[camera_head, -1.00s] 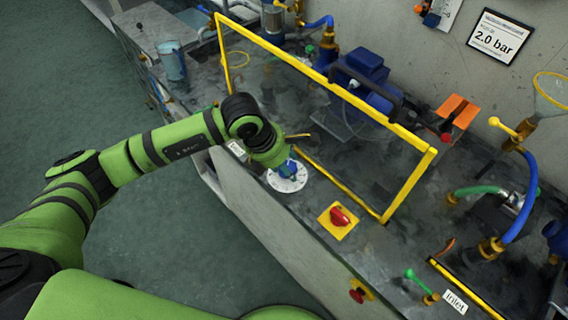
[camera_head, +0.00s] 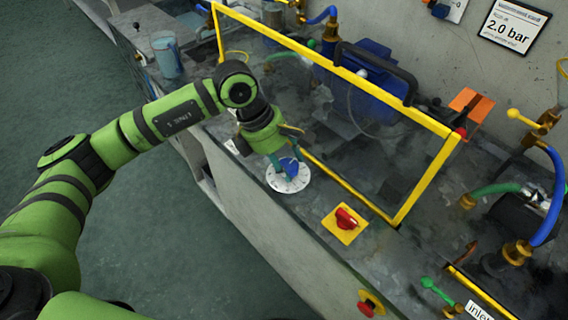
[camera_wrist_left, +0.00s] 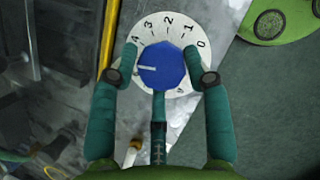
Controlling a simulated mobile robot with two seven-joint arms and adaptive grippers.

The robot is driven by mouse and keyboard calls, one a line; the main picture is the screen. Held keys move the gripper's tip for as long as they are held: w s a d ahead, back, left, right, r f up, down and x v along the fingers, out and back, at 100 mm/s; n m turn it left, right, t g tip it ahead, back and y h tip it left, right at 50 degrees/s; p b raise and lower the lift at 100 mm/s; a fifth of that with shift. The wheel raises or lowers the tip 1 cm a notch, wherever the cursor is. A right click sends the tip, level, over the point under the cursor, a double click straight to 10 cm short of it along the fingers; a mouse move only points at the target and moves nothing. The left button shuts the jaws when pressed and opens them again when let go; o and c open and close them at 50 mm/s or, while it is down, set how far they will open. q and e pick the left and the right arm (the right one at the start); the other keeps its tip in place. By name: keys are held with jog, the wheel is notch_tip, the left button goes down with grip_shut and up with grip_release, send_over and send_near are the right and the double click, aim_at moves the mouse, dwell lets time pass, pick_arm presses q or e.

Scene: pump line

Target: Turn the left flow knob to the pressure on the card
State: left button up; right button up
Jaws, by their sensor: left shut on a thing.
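The flow knob is blue and faceted, on a white round dial (camera_head: 303,183) at the front of the bench. In the left wrist view the knob (camera_wrist_left: 165,68) has a white pointer line that points left, beyond the 4 on the dial (camera_wrist_left: 170,22). The card (camera_head: 514,27) on the wall reads 2.0 bar. My right gripper is not in view.
A yellow guard frame (camera_head: 425,185) stands close behind the dial, before a blue pump (camera_head: 355,85). A red switch on a yellow plate (camera_head: 345,223) sits to the right. A jug (camera_head: 167,58) stands at the bench's far left. The green floor (camera_head: 75,75) at left is clear.

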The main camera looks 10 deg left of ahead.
pick_arm(q)
jog(key=shift+d+r, duration=0.25)
jog(key=shift+d, duration=0.1)
jog(key=o, duration=1.1)
jog(key=shift+c, duration=0.2)
jog(key=shift+d, duration=0.15)
jog(key=shift+f, duration=0.1)
jog(key=shift+a, duration=0.3)
jog(key=v, duration=1.2)
jog(key=shift+d, duration=0.2)
jog(key=shift+s, duration=0.1)
